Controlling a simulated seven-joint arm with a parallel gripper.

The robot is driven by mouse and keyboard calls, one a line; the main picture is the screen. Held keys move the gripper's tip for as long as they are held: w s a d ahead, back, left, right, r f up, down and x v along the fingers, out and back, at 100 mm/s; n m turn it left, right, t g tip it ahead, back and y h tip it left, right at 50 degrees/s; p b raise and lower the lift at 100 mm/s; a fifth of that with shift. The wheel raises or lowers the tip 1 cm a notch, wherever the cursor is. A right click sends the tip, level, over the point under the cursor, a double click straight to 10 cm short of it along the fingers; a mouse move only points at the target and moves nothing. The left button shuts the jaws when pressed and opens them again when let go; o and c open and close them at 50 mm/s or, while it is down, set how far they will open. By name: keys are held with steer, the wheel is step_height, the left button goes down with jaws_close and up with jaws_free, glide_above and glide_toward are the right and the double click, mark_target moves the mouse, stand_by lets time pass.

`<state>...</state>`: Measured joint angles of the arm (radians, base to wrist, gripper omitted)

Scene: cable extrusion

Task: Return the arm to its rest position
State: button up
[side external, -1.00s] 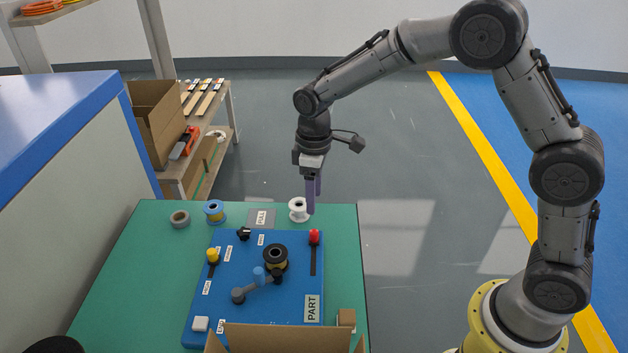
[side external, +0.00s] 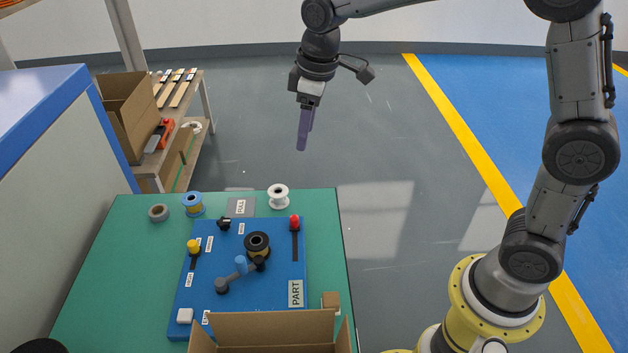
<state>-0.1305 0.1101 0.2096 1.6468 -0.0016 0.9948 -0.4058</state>
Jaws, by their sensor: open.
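My gripper (side external: 304,130) hangs in the air above and behind the far edge of the green table (side external: 110,270), well clear of everything on it. Its purple fingers point down and hold nothing that I can see. My arm reaches in from the right, with its upper part cut off by the top of the picture. Below the gripper, a white spool (side external: 278,197) stands upright near the table's far right corner. A blue panel (side external: 215,290) lies on the table with a dark spool (side external: 257,243), a grey crank with a blue knob (side external: 241,264), a red knob (side external: 295,222) and a yellow knob (side external: 193,246).
A blue spool (side external: 193,204) and a grey ring (side external: 158,212) sit at the far left of the table. An open cardboard box (side external: 270,330) stands at the near edge. A shelf (side external: 200,90) with a carton is at back left. The air around the gripper is free.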

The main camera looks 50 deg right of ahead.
steer(key=s+d+r+m+t, duration=0.15)
steer(key=s+r, duration=0.25)
steer(key=s, duration=0.4)
steer(key=s+d+r+m+t, duration=0.1)
steer(key=s+d+r+t, duration=0.2)
steer(key=s, duration=0.4)
steer(key=s+d+f+m, duration=0.1)
steer(key=s+f+m, duration=0.2)
steer(key=s, duration=0.7)
steer(key=shift+s+f+m+g, duration=0.35)
steer(key=shift+f+g, duration=0.1)
steer(key=shift+f, duration=0.35)
